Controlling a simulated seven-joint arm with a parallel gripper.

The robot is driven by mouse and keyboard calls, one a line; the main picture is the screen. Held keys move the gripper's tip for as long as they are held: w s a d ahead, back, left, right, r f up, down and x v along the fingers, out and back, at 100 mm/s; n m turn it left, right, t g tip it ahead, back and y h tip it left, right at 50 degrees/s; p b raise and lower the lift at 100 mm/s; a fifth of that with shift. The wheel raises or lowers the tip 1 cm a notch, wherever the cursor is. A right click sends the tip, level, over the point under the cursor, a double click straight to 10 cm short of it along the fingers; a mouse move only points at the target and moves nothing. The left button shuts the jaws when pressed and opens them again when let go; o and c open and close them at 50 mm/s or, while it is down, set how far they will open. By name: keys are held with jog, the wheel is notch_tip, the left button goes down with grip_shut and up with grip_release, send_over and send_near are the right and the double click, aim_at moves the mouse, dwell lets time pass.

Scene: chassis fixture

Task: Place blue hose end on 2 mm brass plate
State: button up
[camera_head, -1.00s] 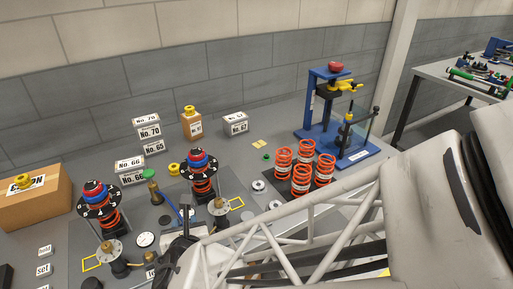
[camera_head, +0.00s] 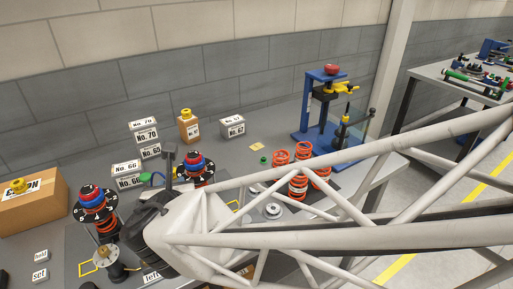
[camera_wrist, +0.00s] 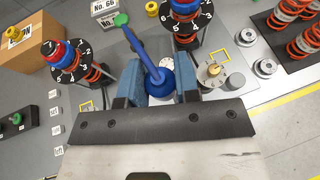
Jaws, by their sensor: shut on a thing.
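My gripper (camera_wrist: 158,88) is shut on a blue hose end (camera_wrist: 157,78) in the wrist view, with a blue-grey finger on each side. A thin blue hose (camera_wrist: 137,45) runs from it up and left to a green cap (camera_wrist: 121,20). In the head view my dark gripper (camera_head: 160,195) is over the left half of the bench and hides most of the hose. The green cap (camera_head: 146,178) shows just left of it. A small pale yellow plate (camera_head: 257,147) lies at the back of the bench, apart from my gripper; its thickness cannot be told.
Two spring struts with numbered black collars stand at left (camera_head: 95,203) and centre (camera_head: 195,170). Several orange springs (camera_head: 299,185) and a blue press (camera_head: 322,105) stand to the right. White numbered boxes (camera_head: 127,174) line the back. Some bench around the yellow plate is clear.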

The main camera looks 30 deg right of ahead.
jog(key=w+d+r+m+g+h, duration=0.1)
jog(key=w+d+m+h, duration=0.1)
jog(key=w+d, duration=0.35)
jog(key=w+d+r+m+g+h, duration=0.1)
jog(key=w+d+r, duration=0.1)
jog(key=w, duration=0.7)
jog(key=m+g+h, duration=0.4)
jog(key=m+h, duration=0.1)
jog(key=m, duration=0.1)
send_over(257, 146)
notch_tip(257, 146, down, 4)
notch_tip(257, 146, down, 11)
jog(key=shift+r, duration=0.15)
jog(key=shift+a, duration=0.1)
jog(key=shift+f, duration=3.15)
jog(key=shift+f, duration=1.85)
